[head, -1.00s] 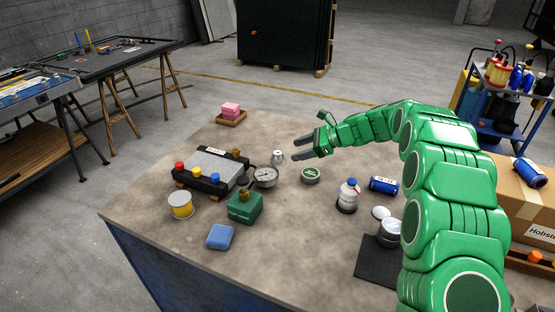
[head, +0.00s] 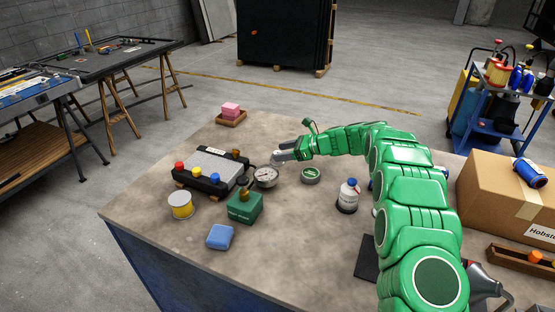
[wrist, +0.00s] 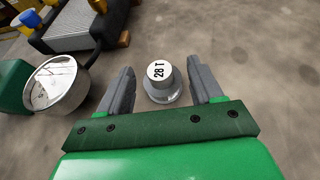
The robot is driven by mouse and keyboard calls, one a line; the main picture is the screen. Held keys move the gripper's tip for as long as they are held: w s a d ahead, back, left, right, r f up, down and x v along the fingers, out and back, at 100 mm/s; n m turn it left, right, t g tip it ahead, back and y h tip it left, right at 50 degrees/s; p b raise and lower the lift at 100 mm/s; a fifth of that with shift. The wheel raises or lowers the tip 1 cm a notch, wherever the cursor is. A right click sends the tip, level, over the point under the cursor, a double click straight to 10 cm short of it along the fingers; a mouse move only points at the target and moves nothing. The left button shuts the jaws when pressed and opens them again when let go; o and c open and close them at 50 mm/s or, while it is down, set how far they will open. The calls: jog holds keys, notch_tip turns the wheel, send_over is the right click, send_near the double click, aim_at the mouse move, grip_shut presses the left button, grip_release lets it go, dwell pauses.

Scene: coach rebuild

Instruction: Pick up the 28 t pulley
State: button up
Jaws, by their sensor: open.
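The 28 t pulley (wrist: 160,82) is a small grey-metal piece with a wide round base and a white top marked "28 T". In the wrist view it stands upright on the table between the two fingers of my gripper (wrist: 160,88), with a gap on each side. My gripper is open, and its grey fingers straddle the pulley without visibly closing on it. In the head view my gripper (head: 283,154) is at the table's middle, beside the dial gauge, and it largely hides the pulley.
A round dial gauge (wrist: 56,83) stands close to the left of my gripper. The table to the right of the pulley is clear in the wrist view.

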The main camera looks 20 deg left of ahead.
jog(key=shift+x, duration=2.3)
jog(key=shift+s+f, duration=0.1)
jog(key=shift+f, duration=0.05)
jog(key=c, duration=1.2)
jog(key=shift+o, duration=0.2)
jog(key=shift+d, duration=0.1)
